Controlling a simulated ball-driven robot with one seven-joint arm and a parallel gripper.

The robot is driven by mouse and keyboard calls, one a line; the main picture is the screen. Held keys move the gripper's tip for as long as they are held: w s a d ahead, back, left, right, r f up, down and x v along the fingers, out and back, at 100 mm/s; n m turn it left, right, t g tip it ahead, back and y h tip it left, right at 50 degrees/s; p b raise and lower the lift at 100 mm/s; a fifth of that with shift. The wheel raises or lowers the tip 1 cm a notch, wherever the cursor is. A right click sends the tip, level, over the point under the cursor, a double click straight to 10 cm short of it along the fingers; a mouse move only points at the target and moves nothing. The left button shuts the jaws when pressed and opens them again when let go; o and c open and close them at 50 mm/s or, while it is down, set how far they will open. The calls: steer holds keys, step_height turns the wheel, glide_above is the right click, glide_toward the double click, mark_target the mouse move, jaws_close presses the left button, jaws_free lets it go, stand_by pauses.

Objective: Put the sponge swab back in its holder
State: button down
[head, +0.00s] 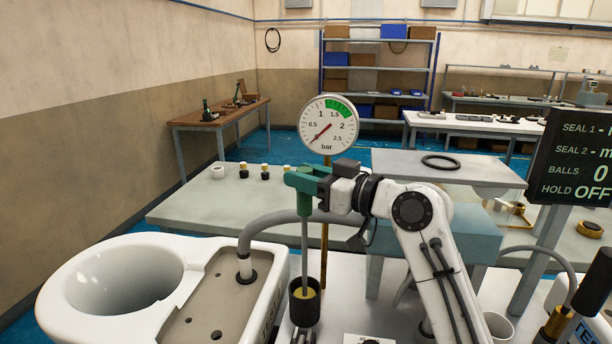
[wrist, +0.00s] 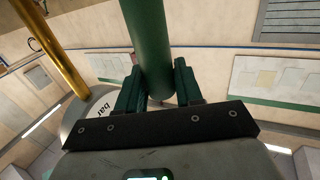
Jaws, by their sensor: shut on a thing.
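My gripper (head: 312,178) is shut on the green handle of the sponge swab (head: 305,210), which it holds upright. The handle also shows between my two green fingers in the wrist view (wrist: 148,40). A thin grey rod runs straight down from the handle. The black cup-shaped holder (head: 305,312) stands directly below. Yellow sponge shows at the holder's mouth around the rod, and its lower part is hidden by the holder wall. I cannot tell how deep it sits.
A white toilet bowl (head: 70,305) with a grey hose (head: 262,222) stands left of the holder. A pressure gauge (head: 328,126) on a brass post stands just behind my gripper. A dark display (head: 577,165) is at the right. A grey-green table (head: 200,212) lies behind.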

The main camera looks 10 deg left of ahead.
steer(key=shift+f+b, duration=0.7)
steer(key=shift+f, duration=0.3)
steer(key=c, duration=0.7)
jaws_free()
steer(key=shift+o, duration=0.2)
steer(key=shift+r, duration=0.15)
step_height(320, 180, up, 3)
steer(key=s+d+r+b, duration=0.2)
steer(key=s+d+r, duration=0.2)
steer(key=s+r, duration=0.6)
steer(key=s, duration=0.3)
steer(key=shift+s, duration=0.25)
